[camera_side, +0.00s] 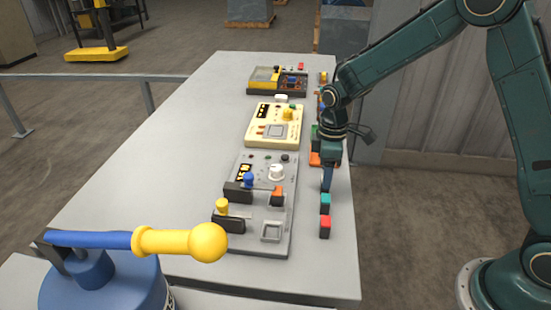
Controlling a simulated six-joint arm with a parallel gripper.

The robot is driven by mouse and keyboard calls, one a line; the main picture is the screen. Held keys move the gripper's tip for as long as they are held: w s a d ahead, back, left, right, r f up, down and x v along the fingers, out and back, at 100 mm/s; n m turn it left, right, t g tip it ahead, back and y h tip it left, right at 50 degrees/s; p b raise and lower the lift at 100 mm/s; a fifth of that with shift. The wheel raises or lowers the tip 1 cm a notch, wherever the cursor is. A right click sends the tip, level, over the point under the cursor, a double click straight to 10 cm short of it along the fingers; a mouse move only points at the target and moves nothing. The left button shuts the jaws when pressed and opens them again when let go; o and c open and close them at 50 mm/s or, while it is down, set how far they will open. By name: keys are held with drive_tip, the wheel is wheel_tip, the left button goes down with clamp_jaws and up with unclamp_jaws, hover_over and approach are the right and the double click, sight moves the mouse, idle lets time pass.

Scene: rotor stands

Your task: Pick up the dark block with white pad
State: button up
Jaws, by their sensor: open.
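My gripper (327,184) points down over the right edge strip of the grey table (190,150), beside a row of small coloured blocks. Its jaws are open, seen nearly edge-on, and I see nothing held between them. I cannot make out a dark block with a white pad for certain; the gripper and wrist hide part of the row. Nearer than the gripper stand a block with a teal top (325,203) and a block with a red top (325,227). An orange piece (315,159) lies just behind the gripper, partly covered.
A grey panel (260,226) with knobs and levers, a cream panel (255,134) and a dark and yellow panel (262,89) stand left of the row. A blue and yellow lever (180,242) stands at front left. The table's left side is clear.

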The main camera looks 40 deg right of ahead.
drive_tip(key=shift+f, duration=0.95)
drive_tip(key=c, duration=1.1)
